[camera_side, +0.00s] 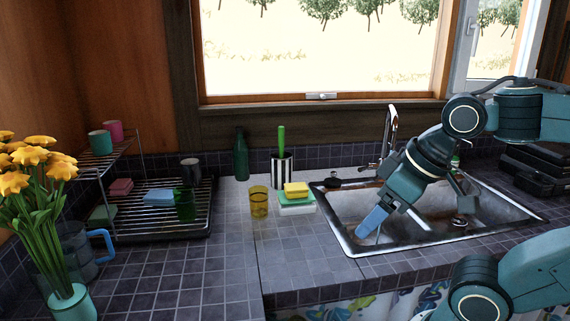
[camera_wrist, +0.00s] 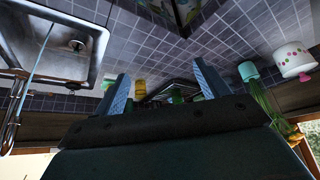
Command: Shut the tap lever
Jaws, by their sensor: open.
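The chrome tap (camera_side: 391,122) stands at the back edge of the sink, partly behind my arm. Its low fittings lie near the sink's back rim, and I cannot clearly tell the lever or its position. In the wrist view the tap (camera_wrist: 12,118) is at the far left, with a thin pale-blue line running from it over the sink that may be water. My gripper (camera_side: 398,220) is open and empty, tilted down over the front left part of the sink, apart from the tap. In the wrist view its blue-padded fingers (camera_wrist: 162,87) are spread.
The metal sink (camera_side: 350,243) is set in the tiled counter. Left of it are a sponge stack (camera_side: 296,195), yellow glass (camera_side: 259,202), striped brush holder (camera_side: 282,170) and green bottle (camera_side: 241,157). A dish rack (camera_side: 150,225) and flower vase (camera_side: 72,305) stand farther left. The front counter is clear.

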